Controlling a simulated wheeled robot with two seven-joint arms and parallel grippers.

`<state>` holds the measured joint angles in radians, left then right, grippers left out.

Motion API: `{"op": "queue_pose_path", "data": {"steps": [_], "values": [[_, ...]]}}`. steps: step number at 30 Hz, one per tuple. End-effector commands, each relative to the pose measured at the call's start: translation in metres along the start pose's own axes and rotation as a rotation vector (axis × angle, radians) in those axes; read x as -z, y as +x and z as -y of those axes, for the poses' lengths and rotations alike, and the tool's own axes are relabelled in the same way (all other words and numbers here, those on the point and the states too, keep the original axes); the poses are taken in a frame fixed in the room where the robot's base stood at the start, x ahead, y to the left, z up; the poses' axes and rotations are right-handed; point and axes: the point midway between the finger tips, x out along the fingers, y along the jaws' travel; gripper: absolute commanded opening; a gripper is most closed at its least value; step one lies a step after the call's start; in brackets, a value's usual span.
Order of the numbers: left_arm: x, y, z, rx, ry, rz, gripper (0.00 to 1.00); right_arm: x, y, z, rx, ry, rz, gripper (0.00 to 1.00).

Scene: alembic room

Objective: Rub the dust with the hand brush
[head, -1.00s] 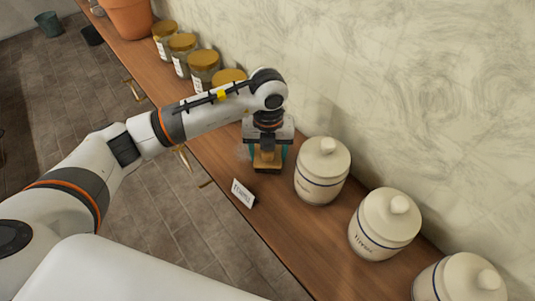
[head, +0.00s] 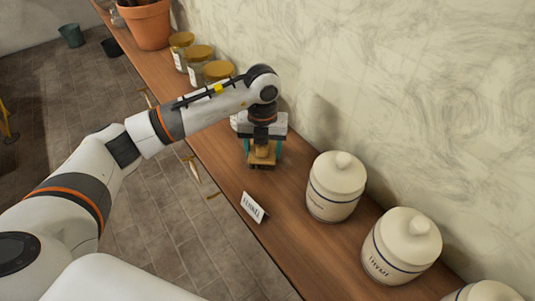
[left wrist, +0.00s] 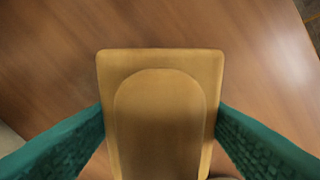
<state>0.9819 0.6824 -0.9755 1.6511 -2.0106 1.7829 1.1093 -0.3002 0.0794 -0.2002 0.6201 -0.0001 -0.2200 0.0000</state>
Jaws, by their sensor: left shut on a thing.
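My left gripper (head: 262,149) is at the middle of the wooden shelf (head: 292,222), pointing down. Its teal fingers are shut on the hand brush (head: 262,156), a tan wooden block held low, at or close to the shelf top. In the left wrist view the brush (left wrist: 160,110) sits between both fingers with its rounded raised grip facing the camera. Its bristles are hidden beneath it, so I cannot tell for sure whether they touch the wood. I make out no dust now; some may be hidden under the brush or arm. My right gripper is not in view.
A small label card (head: 252,207) stands near the shelf's front edge. White lidded canisters (head: 335,187) line the right side. Gold-lidded jars (head: 199,64) and a terracotta pot (head: 148,25) stand farther left. The plaster wall (head: 440,100) rises behind.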

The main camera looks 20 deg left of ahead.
Motion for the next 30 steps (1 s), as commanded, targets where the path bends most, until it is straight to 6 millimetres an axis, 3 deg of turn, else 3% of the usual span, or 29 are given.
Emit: {"op": "queue_pose_path", "data": {"steps": [16, 30], "values": [[0.027, 0.001, 0.023, 0.000, -0.001, 0.001, 0.43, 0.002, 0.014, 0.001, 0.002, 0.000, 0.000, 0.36], [0.033, 0.000, 0.006, -0.001, 0.002, 0.001, 0.43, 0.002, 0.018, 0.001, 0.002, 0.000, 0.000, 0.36]]}}
